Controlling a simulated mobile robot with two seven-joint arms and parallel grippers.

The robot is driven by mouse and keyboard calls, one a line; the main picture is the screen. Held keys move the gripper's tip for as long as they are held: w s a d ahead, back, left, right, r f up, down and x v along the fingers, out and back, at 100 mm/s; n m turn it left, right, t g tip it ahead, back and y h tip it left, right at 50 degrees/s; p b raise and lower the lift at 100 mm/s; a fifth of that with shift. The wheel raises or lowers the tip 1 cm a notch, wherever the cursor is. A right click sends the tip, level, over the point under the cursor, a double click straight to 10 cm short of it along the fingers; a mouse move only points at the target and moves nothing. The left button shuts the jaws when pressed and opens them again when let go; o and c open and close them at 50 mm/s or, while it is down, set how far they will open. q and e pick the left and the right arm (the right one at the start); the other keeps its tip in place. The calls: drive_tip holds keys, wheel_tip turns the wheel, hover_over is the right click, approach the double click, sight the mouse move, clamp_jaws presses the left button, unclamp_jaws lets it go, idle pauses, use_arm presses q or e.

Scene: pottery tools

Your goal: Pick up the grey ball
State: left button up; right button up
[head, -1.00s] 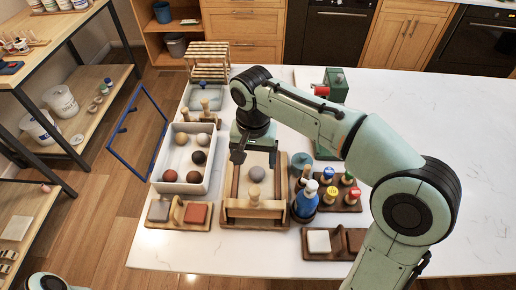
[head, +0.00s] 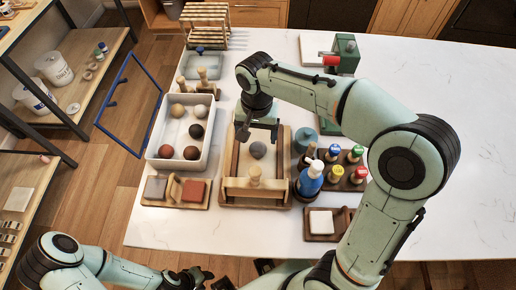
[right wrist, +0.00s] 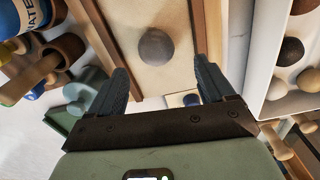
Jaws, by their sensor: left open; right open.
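The grey ball (head: 258,150) lies in a wooden tray (head: 229,170) with a light bottom, in the middle of the white table. My right gripper (head: 259,132) is open and empty, pointing down over the tray close to the ball. In the right wrist view the ball (right wrist: 156,46) shows beyond the open fingertips (right wrist: 163,76), roughly centred between them and apart from both. My left gripper (head: 198,276) is open at the bottom edge of the head view, far from the ball and partly cut off.
A white bin (head: 152,148) with several other balls stands left of the tray. A blue bottle (head: 309,180) and several coloured-top tools (head: 355,155) stand to its right. The table's right side is clear.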

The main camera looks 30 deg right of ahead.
sight(258, 147)
drive_tip(key=f, duration=0.2)
drive_tip(key=s+f, duration=0.1)
drive_tip(key=f, duration=0.1)
drive_tip(key=shift+a+f, duration=0.1)
drive_tip(key=shift+f, duration=0.2)
drive_tip(key=shift+w+f, duration=0.1)
drive_tip(key=shift+f, duration=0.2)
drive_tip(key=shift+c, duration=0.3)
drive_tip(key=c, duration=1.1)
